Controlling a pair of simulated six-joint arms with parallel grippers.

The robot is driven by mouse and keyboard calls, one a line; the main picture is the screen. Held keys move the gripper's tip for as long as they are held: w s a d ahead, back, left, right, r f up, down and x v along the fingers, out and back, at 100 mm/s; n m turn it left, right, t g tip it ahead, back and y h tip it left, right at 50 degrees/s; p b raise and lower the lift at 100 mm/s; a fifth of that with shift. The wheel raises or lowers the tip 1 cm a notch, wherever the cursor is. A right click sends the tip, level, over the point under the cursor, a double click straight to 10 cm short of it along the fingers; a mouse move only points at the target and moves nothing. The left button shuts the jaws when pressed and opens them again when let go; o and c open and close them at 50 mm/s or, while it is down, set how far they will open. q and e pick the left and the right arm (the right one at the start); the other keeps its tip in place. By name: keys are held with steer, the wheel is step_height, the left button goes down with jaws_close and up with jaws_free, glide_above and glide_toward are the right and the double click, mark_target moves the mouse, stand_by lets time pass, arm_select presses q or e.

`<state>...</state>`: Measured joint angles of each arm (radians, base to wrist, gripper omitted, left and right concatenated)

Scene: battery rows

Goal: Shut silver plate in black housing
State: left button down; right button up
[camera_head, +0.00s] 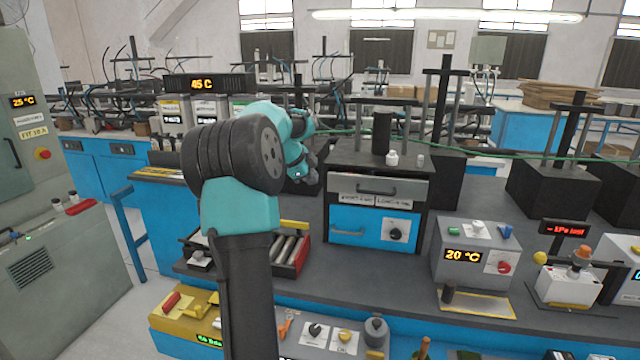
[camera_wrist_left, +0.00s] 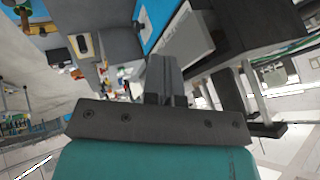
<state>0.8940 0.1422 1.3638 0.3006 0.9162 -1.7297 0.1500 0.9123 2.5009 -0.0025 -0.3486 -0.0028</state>
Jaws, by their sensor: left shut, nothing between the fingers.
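The black housing (camera_head: 427,214) stands on the dark bench at mid-picture. The silver plate (camera_head: 408,187) is across its upper front, with a dark handle and white labels. How far the plate stands out from the housing is hard to tell. My left gripper (camera_head: 311,177) is small and partly hidden by its own wrist, just left of the housing. In the left wrist view its fingers (camera_wrist_left: 165,72) are shut and empty, close to the silver plate (camera_wrist_left: 186,48), with the black housing (camera_wrist_left: 250,28) at the right; contact cannot be told. My right gripper is out of view.
A blue drawer (camera_head: 347,231) with a knob is below the plate. A grey box (camera_head: 450,271) reading 20 °C stands to the right. A tray of silver rollers (camera_head: 290,247) is at the left. Small white pieces (camera_head: 392,158) stand on the housing.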

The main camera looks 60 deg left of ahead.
mark_target(329, 186)
arm_select(q)
steer(key=w+a+f, duration=0.4)
steer(key=w+f, duration=0.3)
steer(key=w, duration=0.1)
steer(key=shift+w+f, duration=0.15)
steer(key=shift+f, duration=0.1)
stand_by(0.4)
steer(key=shift+w+a, duration=0.85)
